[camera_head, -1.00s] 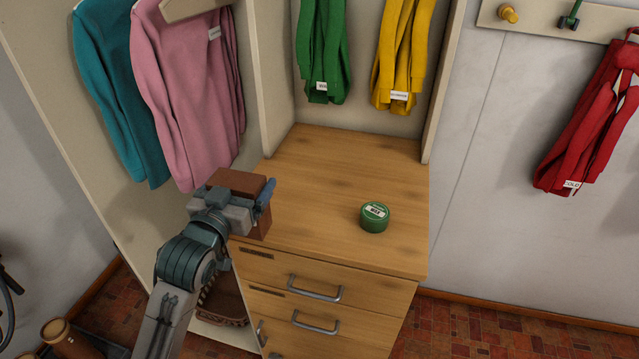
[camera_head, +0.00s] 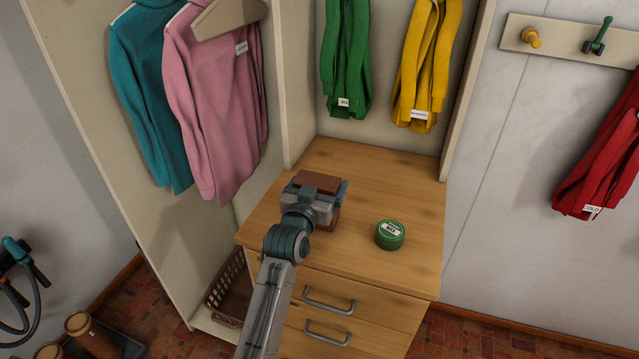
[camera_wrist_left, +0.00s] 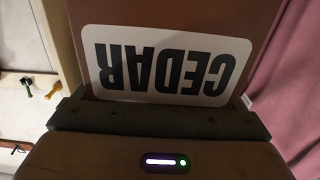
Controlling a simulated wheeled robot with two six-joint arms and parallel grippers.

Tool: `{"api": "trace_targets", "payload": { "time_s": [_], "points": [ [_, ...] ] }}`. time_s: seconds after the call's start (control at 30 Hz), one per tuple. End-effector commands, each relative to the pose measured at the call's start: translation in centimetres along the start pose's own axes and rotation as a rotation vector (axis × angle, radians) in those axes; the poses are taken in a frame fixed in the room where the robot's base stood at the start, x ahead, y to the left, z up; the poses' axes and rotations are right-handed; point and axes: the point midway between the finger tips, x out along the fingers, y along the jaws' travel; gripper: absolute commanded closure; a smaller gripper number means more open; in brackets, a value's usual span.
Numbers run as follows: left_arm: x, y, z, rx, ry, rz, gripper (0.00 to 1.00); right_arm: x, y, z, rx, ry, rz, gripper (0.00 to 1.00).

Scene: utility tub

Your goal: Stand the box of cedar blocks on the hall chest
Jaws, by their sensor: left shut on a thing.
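The brown box of cedar blocks (camera_head: 318,182) is in my left gripper (camera_head: 318,195), over the left part of the hall chest's wooden top. Its white CEDAR label shows upside down on the box (camera_wrist_left: 165,65) in the left wrist view. My left gripper is shut on the box, with a blue finger along its right side. The arm and gripper hide the underside of the box, so I cannot tell whether it touches the top. The hall chest (camera_head: 385,190) has drawers with grey handles. My right gripper is not in view.
A round green tin (camera_head: 390,235) stands on the chest top, right of the box. Green (camera_head: 347,60) and yellow (camera_head: 424,65) garments hang behind. A pink garment (camera_head: 215,100) hangs at left. The back of the top is clear. A wicker basket (camera_head: 228,285) sits low left.

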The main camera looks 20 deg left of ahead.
Motion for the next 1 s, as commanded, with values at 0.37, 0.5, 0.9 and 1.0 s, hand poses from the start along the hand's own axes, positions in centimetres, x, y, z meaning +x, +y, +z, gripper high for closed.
{"api": "trace_targets", "payload": {
  "time_s": [0.37, 0.5, 0.9, 1.0],
  "points": [
    [0.0, 0.0, 0.6, 0.000, 0.003, 0.000, 0.39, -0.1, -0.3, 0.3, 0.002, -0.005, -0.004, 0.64],
    [0.0, 0.0, 0.8, 0.000, 0.002, 0.000, 0.00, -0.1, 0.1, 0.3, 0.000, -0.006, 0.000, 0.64],
    [-2.2, 0.0, 0.8, -0.001, 0.002, 0.000, 0.00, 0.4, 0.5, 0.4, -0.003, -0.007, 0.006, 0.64],
    [-4.4, 0.0, 0.9, -0.002, 0.001, 0.000, 0.00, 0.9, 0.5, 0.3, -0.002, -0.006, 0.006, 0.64]
  ]
}}
